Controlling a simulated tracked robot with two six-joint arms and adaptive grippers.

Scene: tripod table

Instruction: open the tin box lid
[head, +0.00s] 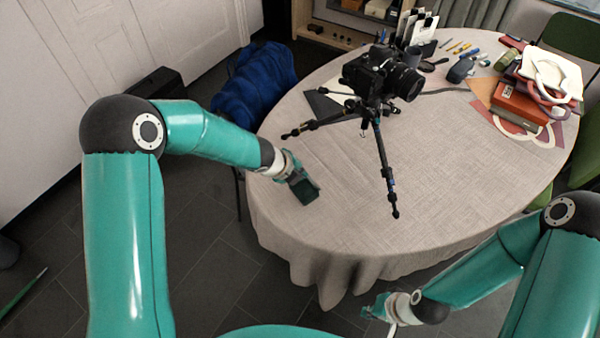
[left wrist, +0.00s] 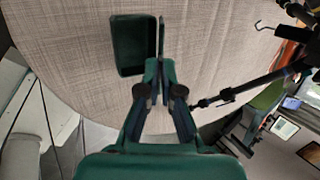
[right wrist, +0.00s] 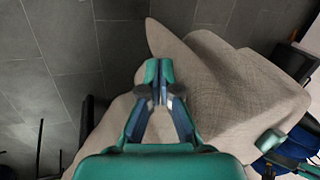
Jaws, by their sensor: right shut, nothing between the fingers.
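The dark green tin box (head: 305,194) stands on the near left part of the cloth-covered table. In the left wrist view the box (left wrist: 132,46) is open, its inside dark and seemingly empty. Its lid (left wrist: 161,38) stands up along the right side, seen nearly edge on. My left gripper (head: 295,178) is at the box; its fingers (left wrist: 160,66) are close together with the lid's edge between them. My right gripper (head: 376,308) is shut and empty, low beside the table's front edge; its fingertips (right wrist: 159,70) meet over the hanging cloth.
A camera (head: 380,75) on a small tripod (head: 383,160) stands right of the box, legs spread. Books and a red box (head: 518,103) lie at the far right, with pens and small items behind. The table's (head: 345,215) near middle is clear. A blue cloth (head: 255,90) hangs at left.

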